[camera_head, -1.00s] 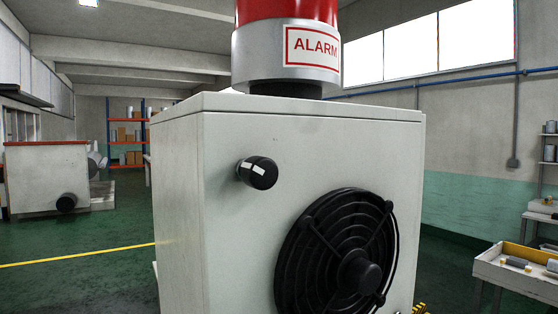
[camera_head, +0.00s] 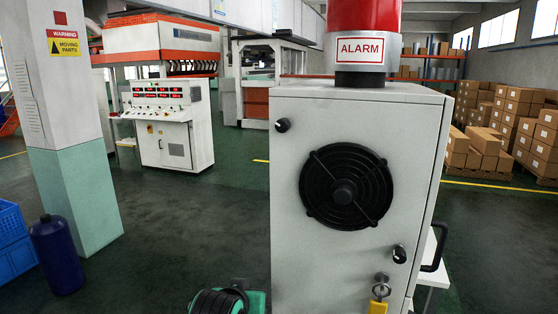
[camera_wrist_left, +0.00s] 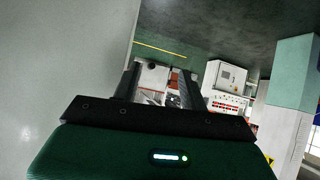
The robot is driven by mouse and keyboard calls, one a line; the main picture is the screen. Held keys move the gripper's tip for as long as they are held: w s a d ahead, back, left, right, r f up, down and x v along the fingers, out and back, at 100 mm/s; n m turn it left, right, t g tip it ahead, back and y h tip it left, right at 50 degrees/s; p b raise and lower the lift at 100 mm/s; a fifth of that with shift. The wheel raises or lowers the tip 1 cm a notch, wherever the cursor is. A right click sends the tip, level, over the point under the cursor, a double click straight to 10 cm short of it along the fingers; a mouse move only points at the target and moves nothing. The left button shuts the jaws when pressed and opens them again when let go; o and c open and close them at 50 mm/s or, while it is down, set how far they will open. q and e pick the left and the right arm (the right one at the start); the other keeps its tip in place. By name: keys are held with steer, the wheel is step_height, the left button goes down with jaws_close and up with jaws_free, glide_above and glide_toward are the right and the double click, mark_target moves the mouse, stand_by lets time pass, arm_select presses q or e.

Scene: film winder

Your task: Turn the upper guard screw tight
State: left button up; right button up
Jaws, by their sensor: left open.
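The pale cabinet (camera_head: 400,150) carries a round black fan guard (camera_head: 346,188) on its front. A small black knob, the upper guard screw (camera_head: 282,125), sits above and left of the guard. A similar black lower knob (camera_head: 399,254) sits below and right of it. My left gripper shows in the left wrist view (camera_wrist_left: 160,80), open, with its two dark fingers apart. I see nothing gripped between them, only distant machines and floor. A plain pale surface (camera_wrist_left: 60,65) stands close on the left there. Neither screw is clearly seen in that view. My right gripper is not in view.
A red ALARM beacon (camera_head: 361,50) tops the cabinet. A yellow padlock (camera_head: 379,300) hangs low on its front, and a black handle (camera_head: 436,247) juts out at its right. A black ribbed thing with green parts (camera_head: 218,301) is at the lower edge.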

arm_select(q)
steer(key=s+a+r+t+h+p, duration=0.15)
steer(key=s+r, duration=0.35)
steer(key=r, duration=0.6)
steer(key=s+r+t+p, duration=0.15)
steer(key=s+r, duration=0.25)
steer(key=r, duration=0.8)
steer(key=t+h+p, duration=0.2)
steer(key=t+p, duration=0.1)
steer(key=p, duration=0.3)
glide_toward(281, 126)
steer(key=p+x, duration=0.3)
steer(key=x, duration=0.4)
steer(key=shift+w, duration=0.1)
steer(key=shift+w+d+p, duration=0.25)
steer(key=shift+w+p, duration=0.1)
steer(key=shift+w, duration=0.25)
steer(key=shift+f, duration=0.1)
jaws_close()
